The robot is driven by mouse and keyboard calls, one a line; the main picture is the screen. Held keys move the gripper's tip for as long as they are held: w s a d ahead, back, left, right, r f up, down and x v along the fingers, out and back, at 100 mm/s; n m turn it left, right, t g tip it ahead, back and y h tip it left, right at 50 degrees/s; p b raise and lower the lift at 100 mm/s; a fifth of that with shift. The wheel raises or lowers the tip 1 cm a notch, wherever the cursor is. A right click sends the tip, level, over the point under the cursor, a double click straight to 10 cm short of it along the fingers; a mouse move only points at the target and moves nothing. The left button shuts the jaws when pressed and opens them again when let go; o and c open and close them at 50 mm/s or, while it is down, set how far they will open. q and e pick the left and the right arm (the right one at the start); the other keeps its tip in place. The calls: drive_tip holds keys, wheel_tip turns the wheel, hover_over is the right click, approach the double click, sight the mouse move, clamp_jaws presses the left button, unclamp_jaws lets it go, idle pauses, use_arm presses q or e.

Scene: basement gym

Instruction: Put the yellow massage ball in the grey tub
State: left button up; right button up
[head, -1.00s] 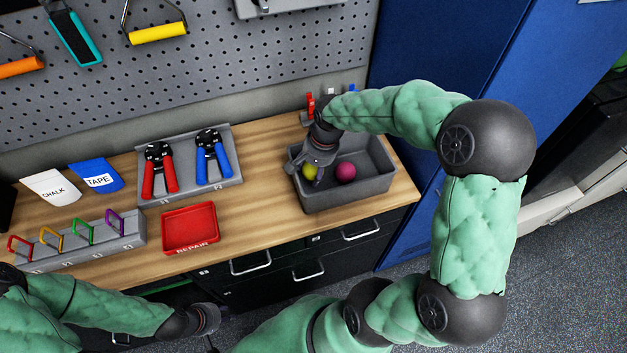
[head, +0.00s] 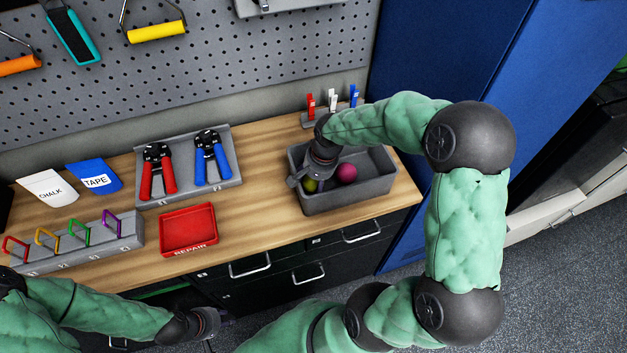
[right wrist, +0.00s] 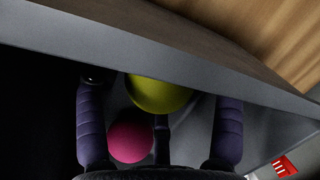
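The grey tub (head: 345,202) stands at the right end of the wooden bench. In the right wrist view the yellow ball (right wrist: 160,93) lies beyond the fingers, below the tub rim. A pink ball (head: 346,173) is also in the tub and shows in the right wrist view (right wrist: 130,142). My right gripper (head: 301,182) is over the tub's left side, its fingers (right wrist: 160,125) spread and holding nothing. My left gripper (head: 208,321) hangs in front of the bench, its fingers unclear.
A red repair tray (head: 188,251) and a grey holder with red and blue hand grips (head: 234,186) stand left of the tub. A rack with clips (head: 308,121) is behind it. A blue locker (head: 430,50) stands to the right. Bare bench lies between tub and red tray.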

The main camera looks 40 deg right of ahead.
drive_tip(key=shift+r, duration=0.1)
drive_tip(key=shift+r, duration=0.2)
wheel_tip(320, 180, up, 12)
drive_tip(key=s+d+p, duration=0.1)
drive_tip(key=s+p, duration=0.1)
drive_tip(key=p, duration=0.1)
drive_tip(key=shift+d+f, duration=0.15)
drive_tip(key=shift+f, duration=0.05)
